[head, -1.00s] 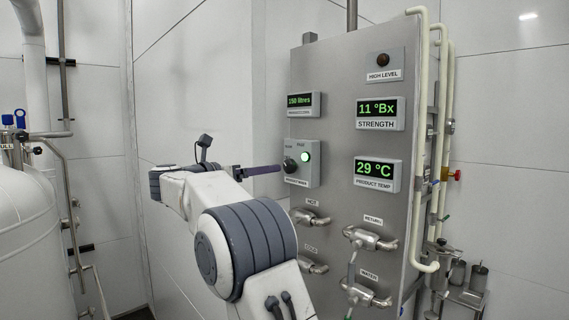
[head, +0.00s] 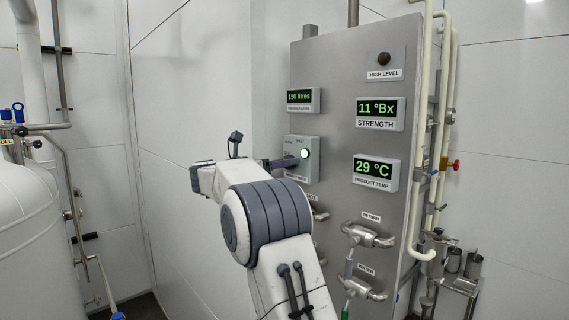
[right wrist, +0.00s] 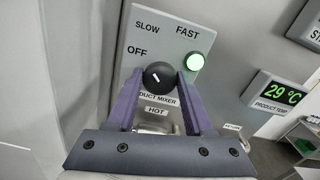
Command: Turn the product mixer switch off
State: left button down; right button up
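The product mixer switch is a round black knob (right wrist: 158,75) on a grey box (head: 315,172) on the steel panel. Labels OFF, SLOW and FAST surround the knob. A short white mark on it slants; which label it points to is hard to tell. A green lamp (right wrist: 195,62) beside FAST is lit and also shows in the head view (head: 304,154). My right gripper (right wrist: 160,82) has its purple fingers on either side of the knob, open around it; I cannot tell whether they touch it. In the head view its fingers hide the knob. My left gripper is out of view.
A temperature display (head: 376,172) and strength display (head: 380,113) sit right of the switch box, with a litres display (head: 303,100) above it. Valve handles (head: 368,237) stick out below. Pale pipes (head: 422,130) run along the panel's right edge. A white tank (head: 35,230) stands at left.

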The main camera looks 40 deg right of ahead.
grip_shut()
jog(key=shift+n, duration=0.3)
jog(key=shift+w+n+b, duration=0.1)
jog(key=shift+n+b, duration=0.3)
jog(key=shift+n, duration=3.7)
jog(key=o, duration=1.1)
grip_release()
